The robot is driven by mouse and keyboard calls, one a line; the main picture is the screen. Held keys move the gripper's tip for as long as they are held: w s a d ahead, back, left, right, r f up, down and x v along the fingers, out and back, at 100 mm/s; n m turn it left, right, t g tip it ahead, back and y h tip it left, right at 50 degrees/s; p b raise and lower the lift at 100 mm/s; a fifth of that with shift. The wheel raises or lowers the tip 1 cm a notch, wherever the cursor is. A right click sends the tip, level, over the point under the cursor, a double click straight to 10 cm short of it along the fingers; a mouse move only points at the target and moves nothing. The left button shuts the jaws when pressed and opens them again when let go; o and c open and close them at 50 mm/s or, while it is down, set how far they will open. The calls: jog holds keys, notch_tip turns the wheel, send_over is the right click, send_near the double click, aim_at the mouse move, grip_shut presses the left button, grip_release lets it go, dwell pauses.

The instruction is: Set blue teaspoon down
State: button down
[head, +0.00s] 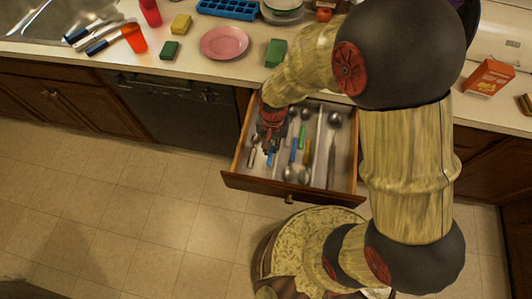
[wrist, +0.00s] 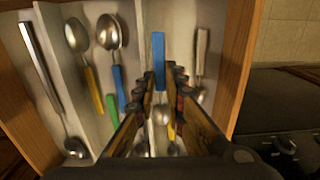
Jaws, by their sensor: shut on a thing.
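My gripper (wrist: 161,85) is shut on the blue teaspoon (wrist: 158,52), whose blue handle sticks out past the fingertips. Its bowl seems to lie back between the fingers. In the head view my gripper (head: 268,146) is over the left part of the open drawer (head: 270,184), with a bit of the blue handle (head: 270,159) showing below it. In the wrist view the teaspoon is over the right-hand compartment, beside a grey-handled spoon (wrist: 201,55). I cannot tell whether it touches the drawer floor.
The neighbouring compartment holds a yellow-handled spoon (wrist: 94,90), another blue-handled spoon (wrist: 119,88) and a green handle (wrist: 111,109). A long metal spoon (wrist: 45,75) lies beyond another divider. Thin dividers and wooden drawer walls stand close by. A pink plate (head: 224,42) and clutter stand on the counter.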

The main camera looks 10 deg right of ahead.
jog(key=shift+w+a+f, duration=0.25)
jog(key=shift+a+f, duration=0.35)
jog(key=shift+f, duration=0.25)
jog(key=shift+w+a+f+b, duration=0.15)
jog(key=shift+f+b, duration=0.4)
jog(key=shift+f, duration=0.35)
jog(key=shift+a+f+b, duration=0.15)
jog(key=shift+f+b, duration=0.4)
jog(key=shift+f, duration=0.35)
jog(key=shift+f, duration=0.15)
jog(key=c, duration=2.2)
grip_release()
jog(key=shift+o, duration=0.3)
notch_tip(320, 180, up, 13)
jog(key=p, duration=0.4)
notch_tip(320, 180, up, 16)
jog(key=n+t, duration=0.2)
jog(key=t, duration=0.1)
send_over(266, 157)
jog(key=s+d, duration=0.3)
jog(key=d, duration=0.4)
jog(key=s+d+r+n+t, duration=0.2)
jog(key=s+d+r, duration=0.3)
jog(key=s+r, duration=0.4)
jog(key=shift+r+t, duration=0.2)
jog(key=shift+t, duration=0.2)
